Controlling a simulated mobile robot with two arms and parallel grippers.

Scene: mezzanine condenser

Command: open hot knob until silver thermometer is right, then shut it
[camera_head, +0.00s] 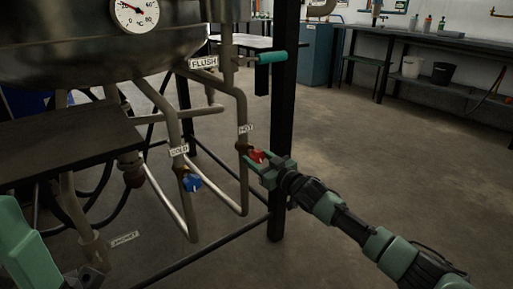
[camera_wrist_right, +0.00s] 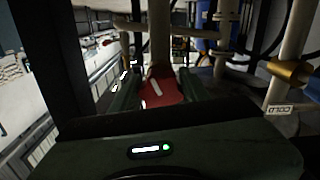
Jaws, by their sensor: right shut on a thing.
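The red hot knob (camera_head: 257,155) sits on the pipe with the HOT label (camera_head: 246,129). My right gripper (camera_head: 256,164) is shut on this knob. In the right wrist view the red knob (camera_wrist_right: 160,91) lies between the two fingers of my right gripper (camera_wrist_right: 155,88). A round white dial thermometer (camera_head: 134,14) is on the tank at the top left; its needle points to the upper left, at the low part of the scale, but the exact reading is too small to tell. My left arm shows in green at the lower left edge; its fingertips are not clearly visible.
A blue knob (camera_head: 192,183) sits on the pipe labelled COLD (camera_head: 179,150), left of the hot knob. A teal handle (camera_head: 271,57) is beside the FLUSH label (camera_head: 203,63). A black post (camera_head: 284,120) stands just behind my right gripper. The floor to the right is clear.

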